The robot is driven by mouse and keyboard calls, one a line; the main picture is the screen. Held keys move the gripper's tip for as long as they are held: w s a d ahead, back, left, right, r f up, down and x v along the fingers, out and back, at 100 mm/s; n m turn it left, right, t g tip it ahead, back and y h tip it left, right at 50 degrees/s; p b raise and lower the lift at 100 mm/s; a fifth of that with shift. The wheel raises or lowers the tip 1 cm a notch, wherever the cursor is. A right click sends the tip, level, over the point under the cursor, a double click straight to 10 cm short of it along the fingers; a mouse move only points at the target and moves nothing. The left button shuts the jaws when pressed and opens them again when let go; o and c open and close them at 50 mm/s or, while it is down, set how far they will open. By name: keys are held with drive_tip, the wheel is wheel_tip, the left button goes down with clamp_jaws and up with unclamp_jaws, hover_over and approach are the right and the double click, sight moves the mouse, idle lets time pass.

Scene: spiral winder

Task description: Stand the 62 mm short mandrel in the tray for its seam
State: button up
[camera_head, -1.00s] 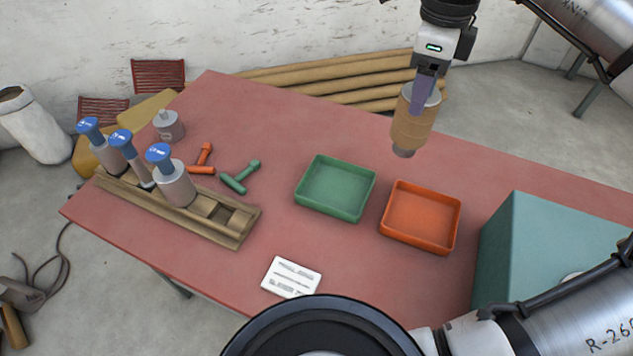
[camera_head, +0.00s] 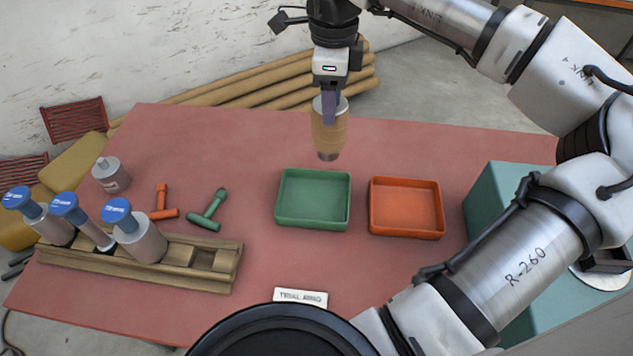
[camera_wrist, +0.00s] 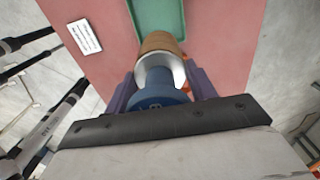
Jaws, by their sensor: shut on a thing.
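My gripper (camera_head: 329,104) is shut on the blue top of a mandrel (camera_head: 329,132), which hangs upright in the air. The mandrel is wrapped in brown paper and has a grey lower end. In the wrist view its blue top (camera_wrist: 158,92) is between my fingers and the brown wrap (camera_wrist: 160,43) shows beyond. It appears above and behind the green tray (camera_head: 313,223), which is empty. The green tray also shows in the wrist view (camera_wrist: 160,16). An empty orange tray (camera_head: 406,233) stands to its right. The held mandrel's far end is hidden in the wrist view.
A wooden rack (camera_head: 130,272) on the left holds three blue-topped grey mandrels and has an empty place at right. A grey pot (camera_head: 111,178), orange T-shaped piece (camera_head: 163,205) and green T-shaped piece (camera_head: 209,212) lie nearby. A white card (camera_head: 300,298) is in front. A teal box (camera_head: 485,213) stands right.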

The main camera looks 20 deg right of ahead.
wheel_tip(320, 180, down, 18)
drive_tip(key=b, duration=0.9)
drive_tip(key=shift+r, duration=0.25)
drive_tip(key=shift+f+b, duration=0.2)
drive_tip(key=shift+b, duration=0.1)
drive_tip(key=o, duration=1.6)
drive_tip(key=shift+o, duration=0.2)
drive_tip(key=shift+r, duration=0.1)
wheel_tip(320, 180, up, 12)
drive_tip(key=shift+r+b, duration=0.1)
drive_tip(key=shift+b, duration=0.6)
